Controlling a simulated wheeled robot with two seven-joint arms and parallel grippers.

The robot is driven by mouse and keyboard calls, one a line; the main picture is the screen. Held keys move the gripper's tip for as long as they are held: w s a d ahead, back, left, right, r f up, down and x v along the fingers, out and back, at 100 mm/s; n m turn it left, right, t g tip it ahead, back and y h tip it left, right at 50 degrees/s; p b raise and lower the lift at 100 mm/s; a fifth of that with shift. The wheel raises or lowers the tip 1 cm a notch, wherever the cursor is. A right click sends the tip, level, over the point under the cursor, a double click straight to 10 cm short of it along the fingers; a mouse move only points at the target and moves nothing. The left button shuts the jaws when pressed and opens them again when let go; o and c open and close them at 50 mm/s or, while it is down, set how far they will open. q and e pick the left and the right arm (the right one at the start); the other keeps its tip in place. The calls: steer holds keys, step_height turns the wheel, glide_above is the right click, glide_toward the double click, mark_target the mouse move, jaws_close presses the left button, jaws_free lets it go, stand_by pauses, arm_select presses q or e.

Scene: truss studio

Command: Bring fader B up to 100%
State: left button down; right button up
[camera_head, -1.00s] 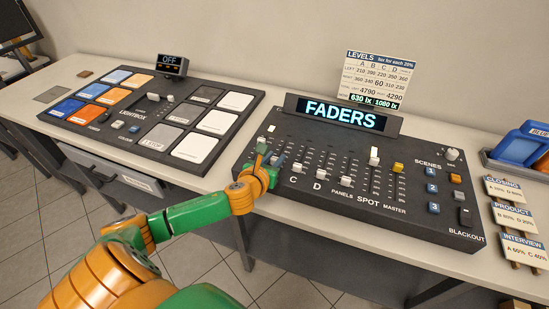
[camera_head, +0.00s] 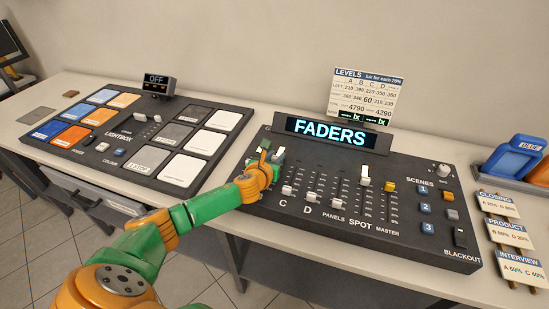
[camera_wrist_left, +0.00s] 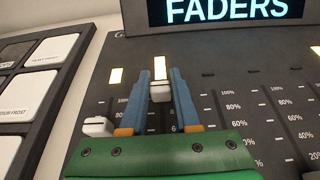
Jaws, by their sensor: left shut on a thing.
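The fader console (camera_head: 370,215) stands on the table with a lit FADERS display (camera_head: 331,132). My left gripper (camera_head: 270,152) is over its left part, fingers pointing to the back edge. In the left wrist view the two blue fingers of my left gripper (camera_wrist_left: 158,98) are shut on a white fader cap, fader B by its place (camera_wrist_left: 160,91). The cap is high in its slot, about level with the neighbouring 100% mark, just below a lit lamp (camera_wrist_left: 159,67). Another white cap, fader A by its place (camera_wrist_left: 97,126), sits lower to the left. My right gripper is not in view.
Cap C (camera_head: 287,190) and cap D (camera_head: 312,197) sit low in their slots. The spot cap (camera_head: 365,175) and yellow master cap (camera_head: 390,187) stand higher. The lightbox panel (camera_head: 112,147) is to the left. A LEVELS card (camera_head: 362,97) stands behind the display.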

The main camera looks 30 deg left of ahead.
arm_select(q)
steer(key=c, duration=0.6)
jaws_free()
steer(key=shift+w+r, duration=0.1)
steer(key=shift+w, duration=0.05)
steer(key=shift+c, duration=0.2)
steer(key=v, duration=0.7)
steer(key=shift+d+p, duration=0.1)
steer(key=shift+p, duration=0.25)
